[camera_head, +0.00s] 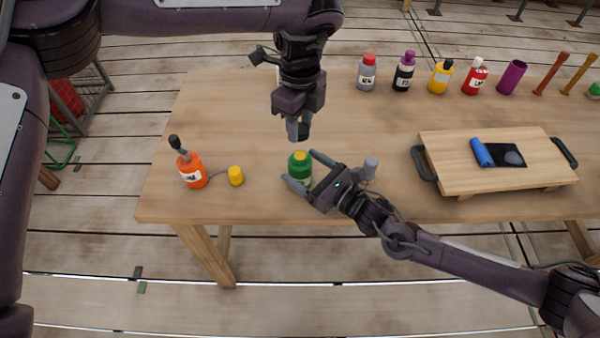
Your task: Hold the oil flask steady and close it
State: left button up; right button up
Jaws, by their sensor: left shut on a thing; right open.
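A green flask (300,164) with a yellow top stands upright on the table near the front. My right gripper (309,173) comes from the right, its open fingers on either side of the flask. I cannot tell whether they touch it. My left gripper (298,128) points down above and behind the flask, shut on a small dark piece (303,131), mostly hidden by the fingers, that looks like a cap. The dark piece is apart from the flask in the picture.
An orange bottle (191,170) with a dark top and a yellow cap (236,176) stand at the left. Several bottles, such as a red one (475,79), line the back. A wooden board (450,150) with dark handles is at the right. A grey piece (370,166) is beside my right gripper.

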aim_at(300, 155)
jog(key=shift+x, duration=1.8)
jog(key=shift+c, duration=0.3)
jog(key=c, duration=1.4)
pick_arm(q)
jog(key=shift+f, duration=2.5)
jog(key=shift+f, duration=0.9)
jog(key=shift+f, duration=0.5)
